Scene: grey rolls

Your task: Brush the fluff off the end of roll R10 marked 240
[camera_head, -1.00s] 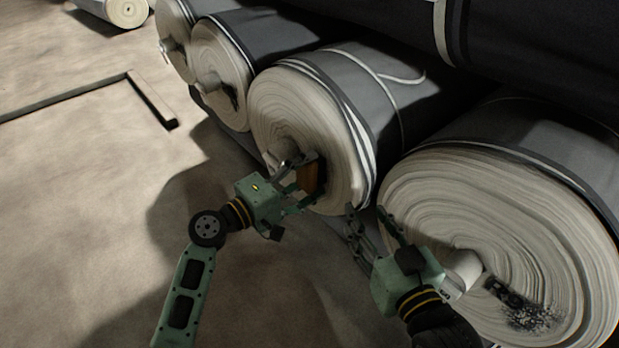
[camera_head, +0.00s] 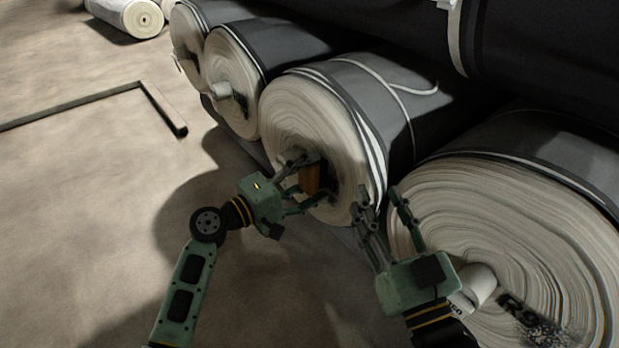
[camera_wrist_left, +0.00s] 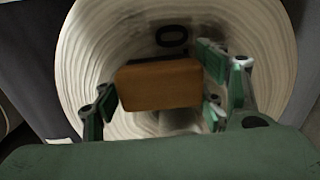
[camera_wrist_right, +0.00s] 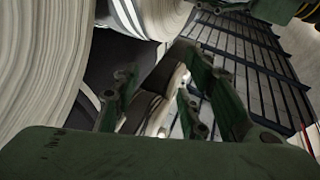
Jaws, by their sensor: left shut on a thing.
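My left gripper (camera_head: 308,184) is shut on a brown block-shaped brush (camera_head: 312,178), held at the pale end of the middle roll (camera_head: 297,112). In the left wrist view the brush (camera_wrist_left: 158,86) sits between the fingers in front of that roll end (camera_wrist_left: 90,60). A dark "0" (camera_wrist_left: 171,36) shows just above the brush; the rest of the marking is hidden. Whether the bristles touch the face, I cannot tell. Fluff there is hidden or not visible. My right gripper (camera_head: 382,208) is open and empty, between the middle roll and the nearest roll.
The nearest roll (camera_head: 510,230), at right, reads "R9" with dark speckled fluff by it. A dark roll (camera_head: 560,45) lies above. A low bar (camera_head: 163,110) lies on the floor at left, with free floor around.

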